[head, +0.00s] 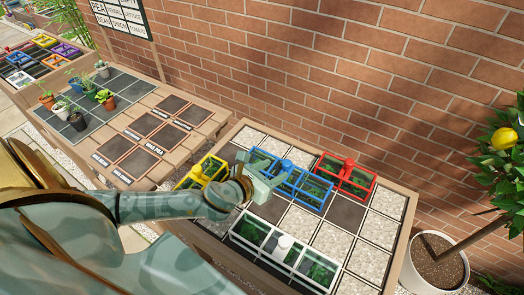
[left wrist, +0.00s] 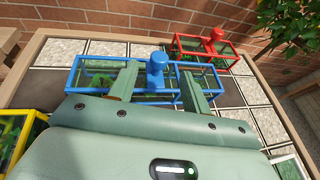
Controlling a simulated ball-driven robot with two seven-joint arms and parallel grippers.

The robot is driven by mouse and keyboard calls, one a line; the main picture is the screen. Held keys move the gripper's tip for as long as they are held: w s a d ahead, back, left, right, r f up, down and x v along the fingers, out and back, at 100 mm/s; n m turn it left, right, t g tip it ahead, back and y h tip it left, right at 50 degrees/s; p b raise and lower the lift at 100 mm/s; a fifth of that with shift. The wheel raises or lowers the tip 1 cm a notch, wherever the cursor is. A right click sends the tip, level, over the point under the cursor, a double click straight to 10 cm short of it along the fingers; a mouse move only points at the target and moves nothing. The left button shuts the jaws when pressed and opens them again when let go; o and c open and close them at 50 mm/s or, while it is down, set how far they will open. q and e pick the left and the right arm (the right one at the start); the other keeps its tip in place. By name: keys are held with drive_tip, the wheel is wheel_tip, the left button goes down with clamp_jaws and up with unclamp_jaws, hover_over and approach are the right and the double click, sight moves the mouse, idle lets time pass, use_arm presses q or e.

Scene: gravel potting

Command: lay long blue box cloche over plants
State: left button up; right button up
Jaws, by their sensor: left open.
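The long blue box cloche (head: 318,188) sits on the tiled table top, with its round blue knob (head: 287,164) on top and green plants showing through its panes. It also shows in the left wrist view (left wrist: 72,76). My left gripper (head: 268,172) is open and close to the cloche. In the left wrist view its two fingers (left wrist: 156,84) reach over the cloche, one on each side of the knob, with gaps between. Whether they touch the cloche I cannot tell. Part of the cloche's near side is hidden by the fingers. My right gripper is not in view.
A red cloche (head: 372,186) stands right of the blue one, a yellow cloche (head: 192,184) left, and a long white cloche (head: 243,229) in front. Gravel tiles (head: 300,221) between them are bare. A brick wall (head: 330,85) runs behind. A potted lemon tree (head: 428,278) stands right.

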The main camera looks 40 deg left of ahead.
use_arm(q)
drive_tip(key=v, duration=0.4)
drive_tip(key=shift+s+r, duration=0.1)
drive_tip(key=shift+s, duration=0.2)
